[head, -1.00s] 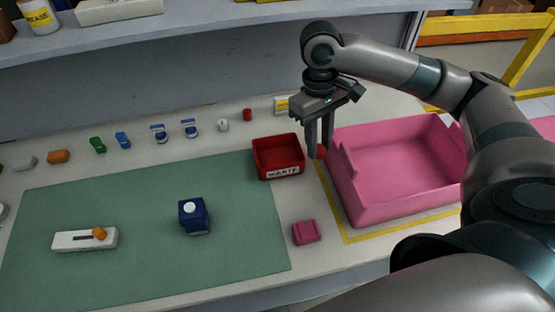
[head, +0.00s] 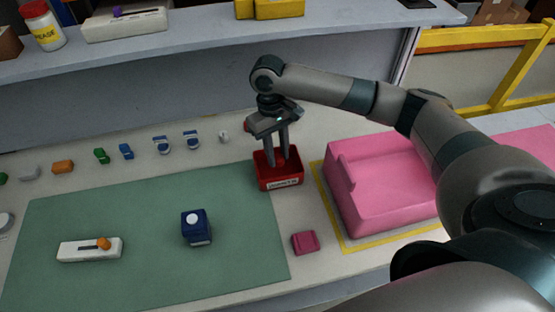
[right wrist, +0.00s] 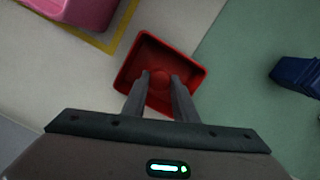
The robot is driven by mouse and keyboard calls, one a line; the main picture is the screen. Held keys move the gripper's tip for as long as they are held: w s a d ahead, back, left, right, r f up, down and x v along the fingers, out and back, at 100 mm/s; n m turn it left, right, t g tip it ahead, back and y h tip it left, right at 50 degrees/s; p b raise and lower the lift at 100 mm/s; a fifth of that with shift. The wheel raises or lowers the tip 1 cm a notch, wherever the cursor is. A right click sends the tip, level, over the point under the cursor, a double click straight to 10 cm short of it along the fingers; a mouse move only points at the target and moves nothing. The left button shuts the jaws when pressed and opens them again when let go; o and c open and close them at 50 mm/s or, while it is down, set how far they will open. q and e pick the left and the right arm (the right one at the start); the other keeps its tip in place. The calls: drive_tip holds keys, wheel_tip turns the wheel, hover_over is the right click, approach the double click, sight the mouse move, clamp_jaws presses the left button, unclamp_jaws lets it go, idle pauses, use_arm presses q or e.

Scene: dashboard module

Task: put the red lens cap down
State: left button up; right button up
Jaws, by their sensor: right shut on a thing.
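My right gripper (head: 277,163) is over the red waste bin (head: 281,184), its fingers pointing down into the bin's opening. In the right wrist view the fingers (right wrist: 160,84) are shut on the round red lens cap (right wrist: 160,77), which shows between their tips against the bin's red inside (right wrist: 148,53). How far the cap is above the bin floor I cannot tell. In the head view the cap is hard to make out against the red bin. My left gripper is not in view.
A large pink tray (head: 385,200) stands right of the bin, inside yellow tape. A small pink block (head: 304,242) lies in front. A dark blue box (head: 196,227) and a white slider piece (head: 88,249) are on the green mat (head: 140,220). Several small parts line the back.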

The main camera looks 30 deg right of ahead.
sight(277, 156)
idle(0.3)
drive_tip(key=shift+f+p, duration=0.7)
drive_tip(key=shift+f, duration=1.35)
drive_tip(key=shift+f, duration=0.3)
drive_tip(key=o, duration=1)
drive_tip(key=shift+f, duration=0.1)
drive_tip(key=shift+r, duration=0.4)
wheel_tip(277, 156, up, 12)
drive_tip(key=w+b, duration=0.1)
drive_tip(key=b, duration=0.2)
drive_tip(key=shift+w+a, duration=0.15)
drive_tip(key=shift+w, duration=0.25)
